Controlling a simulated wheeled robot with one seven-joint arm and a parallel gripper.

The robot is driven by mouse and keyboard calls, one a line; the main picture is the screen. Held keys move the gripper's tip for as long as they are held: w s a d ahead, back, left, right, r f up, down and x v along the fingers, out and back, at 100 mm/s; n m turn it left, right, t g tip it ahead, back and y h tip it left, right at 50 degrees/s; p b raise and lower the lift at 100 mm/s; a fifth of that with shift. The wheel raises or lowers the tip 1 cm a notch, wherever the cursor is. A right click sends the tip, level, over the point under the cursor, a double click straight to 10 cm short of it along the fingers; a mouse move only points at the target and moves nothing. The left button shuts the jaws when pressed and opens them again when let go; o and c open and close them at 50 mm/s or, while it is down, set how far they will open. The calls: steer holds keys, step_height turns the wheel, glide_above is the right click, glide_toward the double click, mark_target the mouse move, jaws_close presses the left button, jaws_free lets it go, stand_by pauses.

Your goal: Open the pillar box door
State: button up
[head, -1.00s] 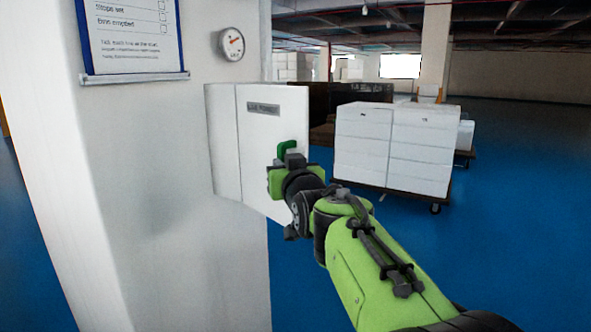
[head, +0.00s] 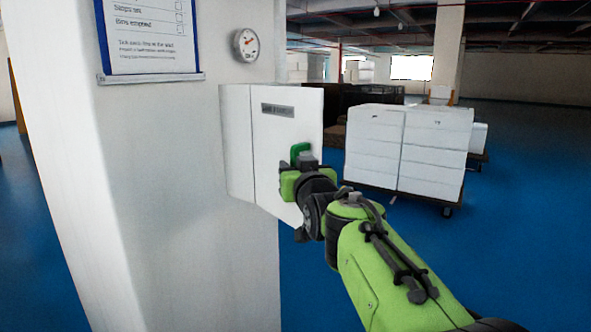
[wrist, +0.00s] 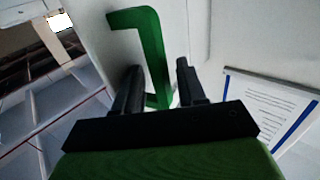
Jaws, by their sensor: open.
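The white pillar box (head: 237,140) is fixed to the white pillar. Its door (head: 285,125), with a dark label plate near the top, looks closed. A green handle (head: 299,150) stands out from the door. In the wrist view the handle (wrist: 150,50) is a green bracket on the white door. My gripper (wrist: 158,85) is open, with its two dark fingers on either side of the handle's near end. I cannot tell whether a finger touches it. In the head view my gripper (head: 303,165) is at the handle and hides its lower part.
A clipboard sheet (head: 150,35) and a round gauge (head: 246,45) are on the pillar (head: 180,200). White stacked boxes (head: 405,150) stand on a cart behind and right of the door. Blue floor (head: 310,290) between them is clear.

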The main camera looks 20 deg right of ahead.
steer(key=s+a, duration=0.2)
steer(key=s, duration=1.3)
steer(key=shift+s+a+b, duration=0.2)
steer(key=shift+s+b, duration=0.1)
steer(key=shift+b, duration=0.1)
steer(key=s+a+f+n+g+y+p, duration=0.1)
steer(key=s+a+f+g+p, duration=0.2)
steer(key=s+f+g+p, duration=0.2)
steer(key=s+a+f+g+y+p, duration=0.1)
steer(key=s+a+f+g+p, duration=0.3)
steer(key=s+f+g, duration=0.3)
steer(key=s+f, duration=0.3)
steer(key=s, duration=0.4)
steer(key=shift+f+n+y+p, duration=0.35)
steer(key=shift+n+y, duration=0.05)
